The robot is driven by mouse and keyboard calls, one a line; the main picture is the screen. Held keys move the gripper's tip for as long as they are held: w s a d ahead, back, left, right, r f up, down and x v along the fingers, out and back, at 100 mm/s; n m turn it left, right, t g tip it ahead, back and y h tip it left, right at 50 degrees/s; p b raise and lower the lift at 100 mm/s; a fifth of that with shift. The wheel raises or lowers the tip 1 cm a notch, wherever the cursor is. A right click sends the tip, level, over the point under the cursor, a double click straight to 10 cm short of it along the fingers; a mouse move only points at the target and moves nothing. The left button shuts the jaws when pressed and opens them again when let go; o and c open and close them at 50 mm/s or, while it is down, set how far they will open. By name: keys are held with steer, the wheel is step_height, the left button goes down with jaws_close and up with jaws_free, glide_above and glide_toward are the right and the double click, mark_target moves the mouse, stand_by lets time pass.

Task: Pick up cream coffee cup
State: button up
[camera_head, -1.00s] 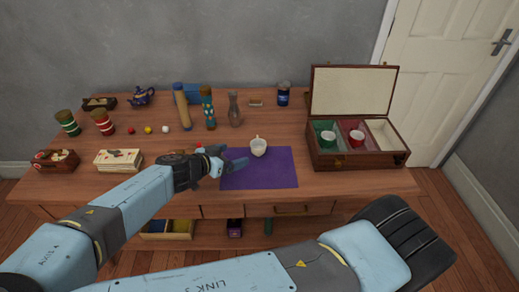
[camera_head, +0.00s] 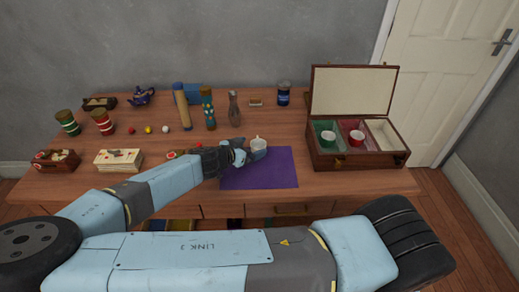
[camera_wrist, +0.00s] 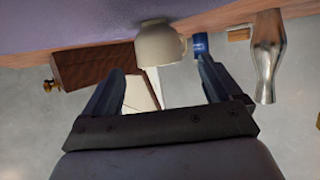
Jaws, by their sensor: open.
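The cream coffee cup (camera_head: 258,143) stands upright on the purple mat (camera_head: 260,175), near its back edge, on the wooden table. My gripper (camera_head: 249,154) is open at the cup's left and front, with its fingers pointing toward it. In the wrist view, which is upside down, the cup (camera_wrist: 158,46) shows between and just beyond the fingertips of my gripper (camera_wrist: 160,68). Nothing is held. Whether a finger touches the cup cannot be told. The fingers partly cover the cup's lower part in the head view.
An open wooden box (camera_head: 340,157) with cups inside stands to the right. Cards (camera_head: 118,161) lie to the left. The mat's front and right are clear.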

mark_target(262, 142)
steer(key=shift+x, duration=1.8)
steer(key=shift+r, duration=0.1)
steer(key=c, duration=1.1)
steer(key=shift+r, duration=0.1)
steer(key=shift+c, duration=0.2)
